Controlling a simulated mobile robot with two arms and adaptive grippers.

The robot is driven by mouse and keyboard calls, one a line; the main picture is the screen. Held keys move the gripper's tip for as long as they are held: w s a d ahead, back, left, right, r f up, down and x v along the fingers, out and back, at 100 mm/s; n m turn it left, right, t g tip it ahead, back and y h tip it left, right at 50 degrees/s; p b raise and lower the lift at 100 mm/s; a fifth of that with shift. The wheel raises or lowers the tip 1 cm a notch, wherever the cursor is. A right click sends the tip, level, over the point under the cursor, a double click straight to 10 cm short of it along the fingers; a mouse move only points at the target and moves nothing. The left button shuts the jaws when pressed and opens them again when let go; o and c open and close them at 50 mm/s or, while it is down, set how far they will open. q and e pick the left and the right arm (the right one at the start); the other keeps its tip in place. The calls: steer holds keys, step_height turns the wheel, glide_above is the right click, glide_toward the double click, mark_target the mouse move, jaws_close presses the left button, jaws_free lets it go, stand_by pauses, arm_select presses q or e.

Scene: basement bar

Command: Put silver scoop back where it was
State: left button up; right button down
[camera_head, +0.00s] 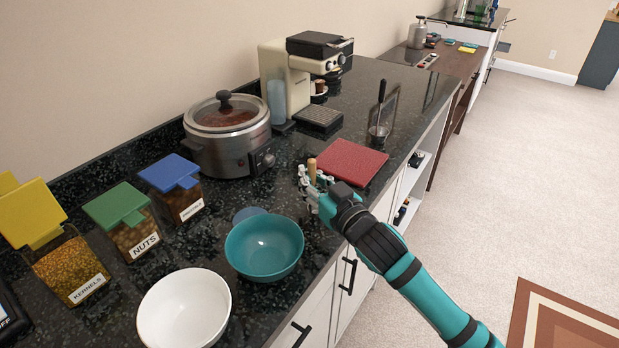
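A silver, scoop-like utensil (379,131) with a dark upright handle stands on the black counter, beyond the red board. I cannot tell for certain that it is the silver scoop. My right gripper (311,188) is low over the counter, at the left side of the red board and behind the teal bowl. A short tan upright piece (312,170) shows right at its fingers. It is too small to tell whether the fingers hold it or stand beside it. My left gripper is not in view.
The red board (350,162), teal bowl (265,247) and white bowl (184,309) lie near the front edge. A slow cooker (228,150), coffee machine (290,82), and nuts (131,235) and kernels (71,265) containers stand behind. Bare counter (420,105) lies right of the utensil.

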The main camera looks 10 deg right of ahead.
steer(key=shift+f, duration=0.1)
steer(key=c, duration=1.5)
jaws_free()
steer(key=shift+b+v, duration=0.75)
steer(key=shift+v, duration=5.25)
